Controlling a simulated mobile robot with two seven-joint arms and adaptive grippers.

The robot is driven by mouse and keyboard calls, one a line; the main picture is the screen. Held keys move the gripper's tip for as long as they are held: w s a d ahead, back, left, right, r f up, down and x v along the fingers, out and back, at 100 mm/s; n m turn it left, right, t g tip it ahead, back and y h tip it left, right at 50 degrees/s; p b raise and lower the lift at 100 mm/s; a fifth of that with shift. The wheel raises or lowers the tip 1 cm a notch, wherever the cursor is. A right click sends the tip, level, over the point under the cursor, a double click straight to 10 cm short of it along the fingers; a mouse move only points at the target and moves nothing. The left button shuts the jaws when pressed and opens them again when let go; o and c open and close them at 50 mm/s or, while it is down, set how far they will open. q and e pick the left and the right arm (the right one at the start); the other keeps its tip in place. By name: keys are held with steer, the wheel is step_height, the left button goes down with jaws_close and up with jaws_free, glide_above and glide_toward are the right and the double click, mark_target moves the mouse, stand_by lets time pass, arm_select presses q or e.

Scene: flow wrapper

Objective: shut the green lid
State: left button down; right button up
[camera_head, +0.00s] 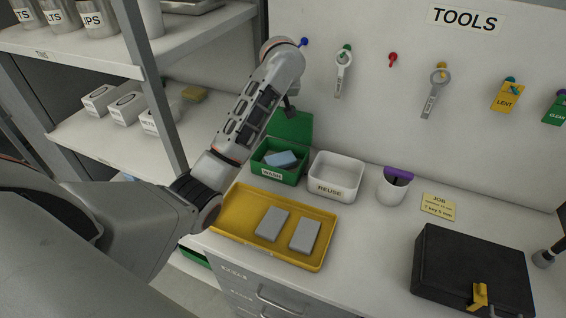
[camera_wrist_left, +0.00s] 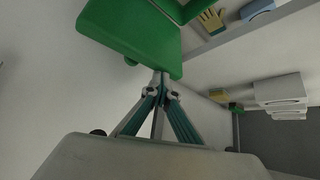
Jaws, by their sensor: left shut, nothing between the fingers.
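The green box (camera_head: 277,174) labelled WASH stands on the bench against the back wall, with a blue block (camera_head: 281,159) inside. Its green lid (camera_head: 291,125) is open, standing up at the box's back edge. My left arm reaches over from the left, and its gripper (camera_head: 290,108) is at the lid's upper edge, its fingers partly hidden. In the left wrist view the lid (camera_wrist_left: 130,35) fills the upper middle. The left gripper's fingertips (camera_wrist_left: 161,76) are together, empty, right by the lid's edge; I cannot tell whether they touch it. My right gripper is not in view.
A white REUSE bin (camera_head: 337,177) stands right of the green box. A yellow tray (camera_head: 318,262) with two grey blocks lies in front. A shelf post (camera_head: 150,75) stands left of my arm.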

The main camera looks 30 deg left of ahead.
arm_select(q)
steer(key=shift+s+d+f, duration=0.1)
steer(key=shift+s+f, duration=0.1)
steer(key=shift+s, duration=0.5)
steer(key=shift+s+a+f, duration=0.1)
steer(key=shift+s+f, duration=0.05)
steer(key=shift+s, duration=0.6)
steer(key=shift+s+d+f, duration=0.1)
steer(key=shift+s+f, duration=0.1)
steer(key=shift+s, duration=0.65)
steer(key=shift+r, duration=3.15)
